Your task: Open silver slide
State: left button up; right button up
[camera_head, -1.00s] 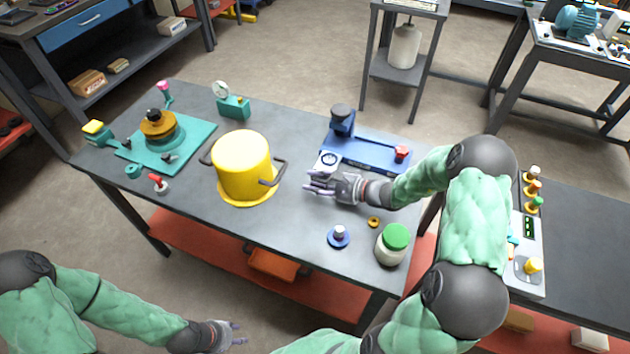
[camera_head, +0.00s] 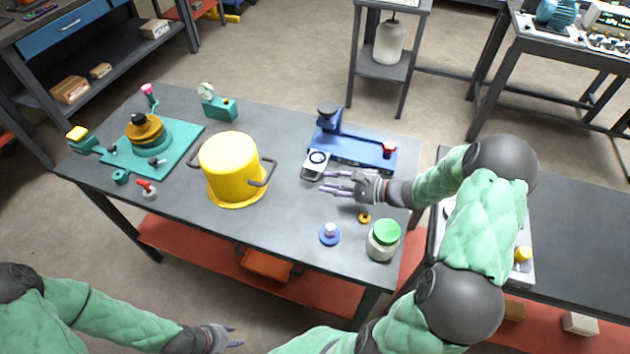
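The silver slide (camera_head: 315,168) is a small light metal plate with a dark ring on top, at the front left end of a blue device (camera_head: 358,149) on the grey table. My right gripper (camera_head: 323,182) is just in front and to the right of the slide, its fingers apart and pointing left. I see nothing between them. Whether a finger touches the slide, I cannot tell. My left gripper (camera_head: 238,337) is low in front of the table, its fingers apart and empty, far from the device.
A yellow pot (camera_head: 228,165) with dark handles stands left of the device. A green-lidded jar (camera_head: 384,241), a blue knob piece (camera_head: 329,235) and a small orange ring (camera_head: 364,218) sit near the front right. A teal plate assembly (camera_head: 180,150) is at the left.

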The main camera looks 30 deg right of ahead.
jog(key=shift+v, duration=1.8)
